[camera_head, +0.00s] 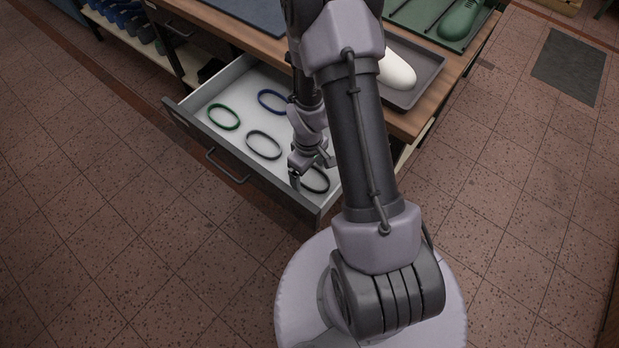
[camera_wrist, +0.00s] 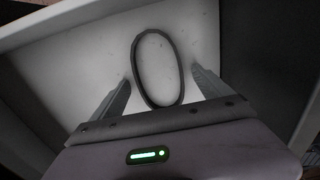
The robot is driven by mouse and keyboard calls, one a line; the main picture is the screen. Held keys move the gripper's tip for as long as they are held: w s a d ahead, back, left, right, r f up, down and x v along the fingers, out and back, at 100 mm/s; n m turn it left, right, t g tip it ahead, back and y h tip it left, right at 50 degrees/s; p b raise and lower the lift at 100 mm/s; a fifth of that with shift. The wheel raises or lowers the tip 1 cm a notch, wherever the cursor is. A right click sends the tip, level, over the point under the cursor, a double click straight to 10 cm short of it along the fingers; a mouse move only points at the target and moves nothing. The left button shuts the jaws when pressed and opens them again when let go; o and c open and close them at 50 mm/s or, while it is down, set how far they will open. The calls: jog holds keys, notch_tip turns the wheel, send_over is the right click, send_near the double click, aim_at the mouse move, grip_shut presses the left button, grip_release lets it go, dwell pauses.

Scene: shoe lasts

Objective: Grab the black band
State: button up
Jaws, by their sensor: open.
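The black band (camera_head: 319,192) is an oval ring lying flat on the white floor of the open drawer, near its right front corner. My gripper partly hides it in the head view. In the wrist view the dark band (camera_wrist: 134,62) lies ahead, between the lines of the two fingers and apart from both. My gripper (camera_head: 310,168) is open and empty, pointing down into the drawer over this band. The fingers also show on either side in the wrist view (camera_wrist: 161,80).
The drawer (camera_head: 178,113) also holds a green band (camera_head: 238,121), a blue band (camera_head: 259,97) and a grey band (camera_head: 247,138). Its walls stand close around my gripper. Above, the wooden bench (camera_head: 262,46) bears a grey tray (camera_head: 432,68) with a white shoe last (camera_head: 397,71).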

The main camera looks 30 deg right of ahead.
jog(key=shift+r, duration=0.15)
jog(key=c, duration=1.4)
